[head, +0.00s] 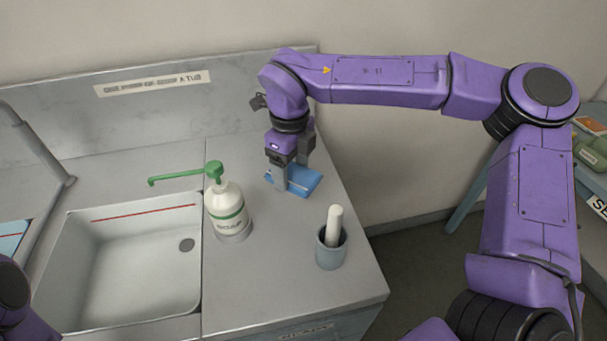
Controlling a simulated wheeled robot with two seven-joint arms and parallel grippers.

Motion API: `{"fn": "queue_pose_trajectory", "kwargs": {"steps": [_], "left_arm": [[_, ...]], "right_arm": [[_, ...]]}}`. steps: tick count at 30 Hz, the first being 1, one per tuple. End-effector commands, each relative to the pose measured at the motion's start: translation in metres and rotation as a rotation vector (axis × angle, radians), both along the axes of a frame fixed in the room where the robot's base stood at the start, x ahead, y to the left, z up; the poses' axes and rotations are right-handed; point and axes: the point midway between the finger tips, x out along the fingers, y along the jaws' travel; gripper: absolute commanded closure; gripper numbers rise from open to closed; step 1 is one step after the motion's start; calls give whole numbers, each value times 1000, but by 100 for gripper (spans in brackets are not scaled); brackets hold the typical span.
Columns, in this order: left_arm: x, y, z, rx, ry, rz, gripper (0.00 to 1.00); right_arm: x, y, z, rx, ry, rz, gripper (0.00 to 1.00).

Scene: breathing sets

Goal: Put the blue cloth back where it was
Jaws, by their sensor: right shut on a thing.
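The blue cloth (304,183) is a small folded block at the back right of the grey counter, to the right of the pump bottle. My right gripper (284,183) points down over it and is shut on it, with a finger in front of the cloth's near side. I cannot tell whether the cloth rests on the counter or is held just above it. Part of the cloth is hidden behind the finger. My left arm shows only as a purple part at the lower left edge; its gripper is out of view.
A white pump bottle (228,211) with a green nozzle stands between the sink (130,275) and the cloth. A grey-blue mortar (331,252) with a white pestle (335,222) stands near the counter's right edge. The counter (270,265) is bare in front of the bottle.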

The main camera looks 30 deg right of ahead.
Motion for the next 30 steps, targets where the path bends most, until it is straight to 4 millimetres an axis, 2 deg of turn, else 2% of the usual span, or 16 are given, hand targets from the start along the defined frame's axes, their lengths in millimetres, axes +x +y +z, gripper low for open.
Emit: {"fn": "queue_pose_trajectory", "kwargs": {"steps": [1,6,13,18,25,26,27,30], "left_arm": [[0,0,12,0,0,0,61],[0,0,22,0,-1,0,61],[0,0,30,1,-1,0,61],[0,0,34,0,0,0,61],[0,0,33,1,-1,0,61],[0,0,33,0,-1,0,61],[0,0,33,1,-1,0,61],[0,0,33,0,-1,0,61]], "right_arm": [[10,-12,-1,1,4,-6,53],[31,-37,-39,0,4,-1,53],[45,-53,-66,-2,3,-2,53],[46,-54,-96,-1,3,1,53],[46,-54,-100,-1,0,1,53],[46,-54,-100,-2,1,1,19],[46,-54,-100,-2,1,1,6],[46,-54,-100,-1,0,1,3]]}}
